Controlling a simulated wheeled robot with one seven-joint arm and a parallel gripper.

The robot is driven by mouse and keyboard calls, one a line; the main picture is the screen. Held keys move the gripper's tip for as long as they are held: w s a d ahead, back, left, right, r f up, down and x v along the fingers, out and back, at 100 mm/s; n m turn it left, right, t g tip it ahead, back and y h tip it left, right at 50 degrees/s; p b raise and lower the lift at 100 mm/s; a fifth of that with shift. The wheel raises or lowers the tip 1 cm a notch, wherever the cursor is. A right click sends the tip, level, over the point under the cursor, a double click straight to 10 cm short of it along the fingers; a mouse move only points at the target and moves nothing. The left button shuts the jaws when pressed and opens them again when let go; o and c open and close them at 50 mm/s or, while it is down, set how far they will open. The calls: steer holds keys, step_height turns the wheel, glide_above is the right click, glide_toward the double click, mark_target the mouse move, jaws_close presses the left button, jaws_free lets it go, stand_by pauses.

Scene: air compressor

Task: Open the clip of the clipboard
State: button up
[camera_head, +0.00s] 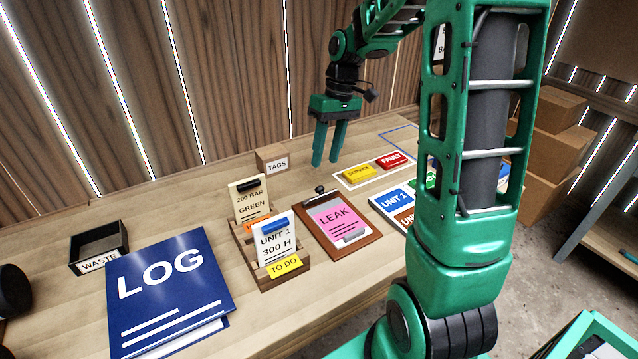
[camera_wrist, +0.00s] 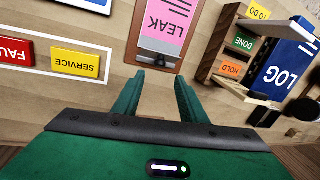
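The clipboard (camera_head: 361,246) is a brown board lying flat on the workbench, with a pink LEAK card (camera_head: 335,218) on its white sheet. Its dark clip (camera_head: 320,191) is at the far end of the board. My gripper (camera_head: 327,163) is above the bench beyond that end, fingers pointing down, apart and empty. In the wrist view the clipboard (camera_wrist: 133,35) is upside down ahead of the gripper (camera_wrist: 158,78). Its clip (camera_wrist: 155,60) shows at the board's near end, just past the fingertips. I see no contact with it.
A wooden card rack (camera_head: 292,275) and a blue LOG binder (camera_head: 170,290) are left of the clipboard. SERVICE (camera_head: 358,173) and FAULT (camera_head: 391,159) tags lie to the right, near UNIT cards (camera_head: 393,202). A TAGS box (camera_head: 272,159) stands behind.

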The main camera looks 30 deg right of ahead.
mark_target(320, 193)
steer(key=x, duration=0.9)
steer(key=shift+d, duration=0.15)
jaws_close()
